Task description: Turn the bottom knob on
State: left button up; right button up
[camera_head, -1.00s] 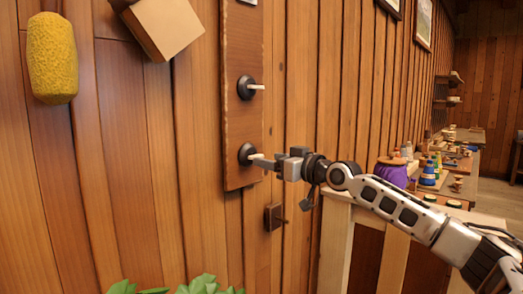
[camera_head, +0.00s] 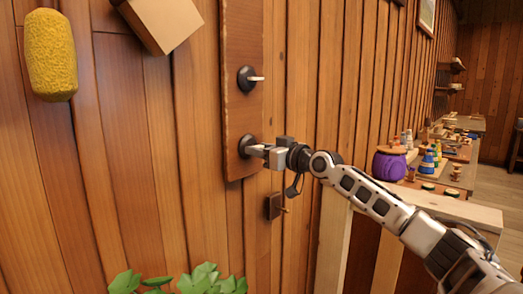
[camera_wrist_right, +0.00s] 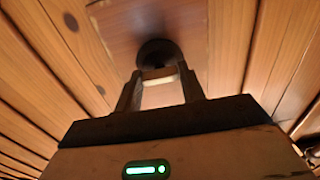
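The bottom knob (camera_head: 247,146) is a dark round base with a pale lever on a wooden board on the wall. My right gripper (camera_head: 265,152) is at this knob, coming from the right. In the right wrist view, the two fingers (camera_wrist_right: 160,82) are spread apart, with the pale lever (camera_wrist_right: 158,74) of the knob between their tips and the dark base (camera_wrist_right: 158,52) behind. Whether the fingers press on the lever is not clear. My left gripper is not in view.
An upper knob (camera_head: 247,79) with a pale lever is above on the same board (camera_head: 240,115). A small dark box (camera_head: 272,206) is mounted below right. A plant (camera_head: 205,281) is at the bottom. A purple pot (camera_head: 389,164) stands on a bench at right.

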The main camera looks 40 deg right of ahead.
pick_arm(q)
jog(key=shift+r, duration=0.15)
pick_arm(e)
jog(key=shift+r+m, duration=0.1)
jog(key=shift+m, duration=0.2)
jog(key=m+p, duration=0.8)
jog(key=m, duration=0.5)
jog(key=shift+r+m, duration=0.15)
jog(key=shift+m, duration=0.15)
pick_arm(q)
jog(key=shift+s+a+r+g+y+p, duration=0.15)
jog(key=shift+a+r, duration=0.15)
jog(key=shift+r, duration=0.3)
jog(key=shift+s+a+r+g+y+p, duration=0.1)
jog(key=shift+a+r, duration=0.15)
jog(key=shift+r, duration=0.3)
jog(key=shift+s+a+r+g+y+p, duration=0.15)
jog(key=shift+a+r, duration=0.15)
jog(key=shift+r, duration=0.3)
pick_arm(e)
jog(key=shift+m, duration=1.9)
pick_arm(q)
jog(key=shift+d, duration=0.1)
